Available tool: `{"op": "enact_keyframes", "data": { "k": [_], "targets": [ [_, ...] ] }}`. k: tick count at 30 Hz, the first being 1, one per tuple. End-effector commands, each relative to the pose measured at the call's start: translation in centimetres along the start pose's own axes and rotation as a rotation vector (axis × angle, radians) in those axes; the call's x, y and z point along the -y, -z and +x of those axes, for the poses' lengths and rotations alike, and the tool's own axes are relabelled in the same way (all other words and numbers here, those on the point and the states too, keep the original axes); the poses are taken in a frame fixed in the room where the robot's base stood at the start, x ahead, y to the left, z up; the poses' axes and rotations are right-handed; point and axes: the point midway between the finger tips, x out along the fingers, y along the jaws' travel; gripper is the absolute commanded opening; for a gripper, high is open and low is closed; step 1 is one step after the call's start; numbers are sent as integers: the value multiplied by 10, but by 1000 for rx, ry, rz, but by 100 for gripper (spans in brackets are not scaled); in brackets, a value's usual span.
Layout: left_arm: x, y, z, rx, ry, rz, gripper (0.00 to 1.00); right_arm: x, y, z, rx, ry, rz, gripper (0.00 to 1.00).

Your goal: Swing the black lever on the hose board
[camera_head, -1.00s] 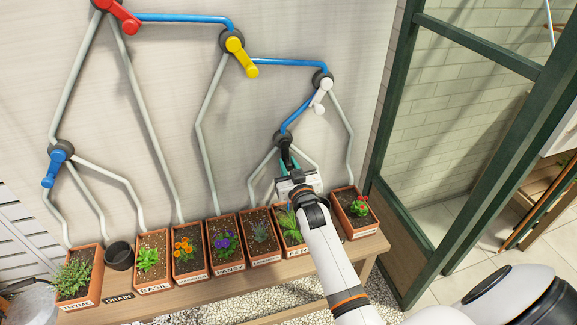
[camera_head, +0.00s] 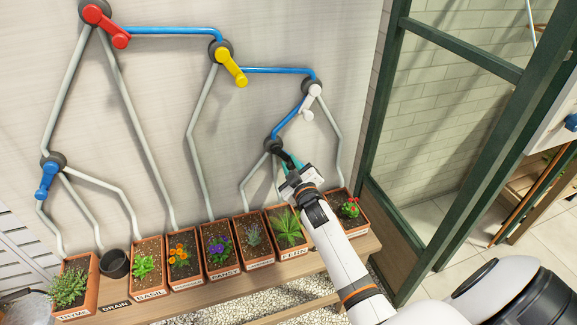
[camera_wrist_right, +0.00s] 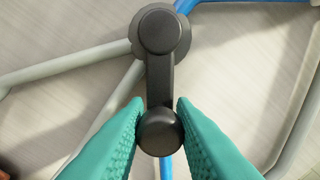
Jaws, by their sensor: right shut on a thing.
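The black lever (camera_head: 283,155) is on a round black hub (camera_head: 272,145) low on the right part of the hose board (camera_head: 150,85). It points down and to the right in the head view. My right gripper (camera_head: 291,163) is at the lever's free end. In the right wrist view the lever (camera_wrist_right: 160,85) runs from its hub to a round knob (camera_wrist_right: 160,131). The green fingers of my right gripper (camera_wrist_right: 159,140) are shut on the knob, one on each side. My left gripper is not in view.
Red (camera_head: 106,27), yellow (camera_head: 233,69), white (camera_head: 308,102) and blue (camera_head: 46,181) levers sit on the same board. Potted plants stand on a wooden bench (camera_head: 230,288) below, close under my right arm. A green-framed glass door (camera_head: 390,120) is at the right.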

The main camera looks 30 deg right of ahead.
Motion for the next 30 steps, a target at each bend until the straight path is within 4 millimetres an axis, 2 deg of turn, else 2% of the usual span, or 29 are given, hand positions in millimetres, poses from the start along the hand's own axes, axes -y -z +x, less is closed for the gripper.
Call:
{"op": "enact_keyframes", "data": {
  "k": [18,19,22,30],
  "targets": [
    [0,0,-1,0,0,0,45,2,1,0,-1,-1,-52,0],
    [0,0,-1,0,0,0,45,2,1,0,-1,-1,-51,25],
    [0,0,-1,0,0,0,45,2,1,0,-1,-1,-51,41],
    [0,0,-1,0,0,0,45,2,0,0,-1,-1,-50,42]
  ]
}}
